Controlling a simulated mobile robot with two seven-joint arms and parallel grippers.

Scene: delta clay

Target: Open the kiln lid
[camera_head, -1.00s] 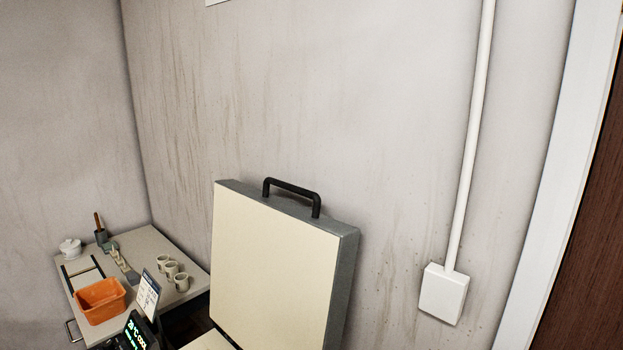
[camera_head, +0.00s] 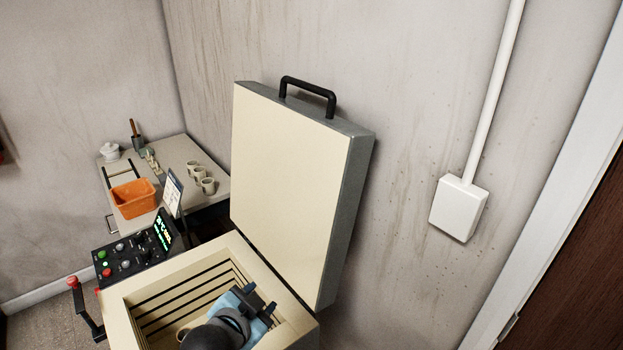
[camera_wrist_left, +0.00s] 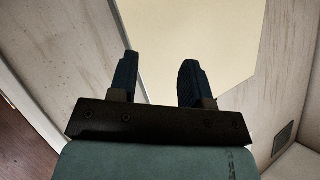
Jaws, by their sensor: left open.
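The kiln lid (camera_head: 290,185) stands upright, swung open at the back of the kiln, with its cream inner face toward me and a black handle (camera_head: 308,90) on its top edge. The kiln body (camera_head: 118,300) is below it, its slotted chamber (camera_head: 190,305) exposed. My left gripper (camera_head: 262,298) is over the kiln opening, in front of the lid and not on the handle. In the left wrist view its two dark fingers (camera_wrist_left: 158,80) are apart with nothing between them. The cream lid face (camera_wrist_left: 190,40) fills the background there. My right gripper is not in view.
A control panel (camera_head: 130,255) with a lit display is on the kiln's left. Behind it, a table (camera_head: 187,150) holds an orange bin (camera_head: 133,200), cups (camera_head: 203,180) and a white pot (camera_head: 109,151). A wall box (camera_head: 458,208) and pipe are on the right.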

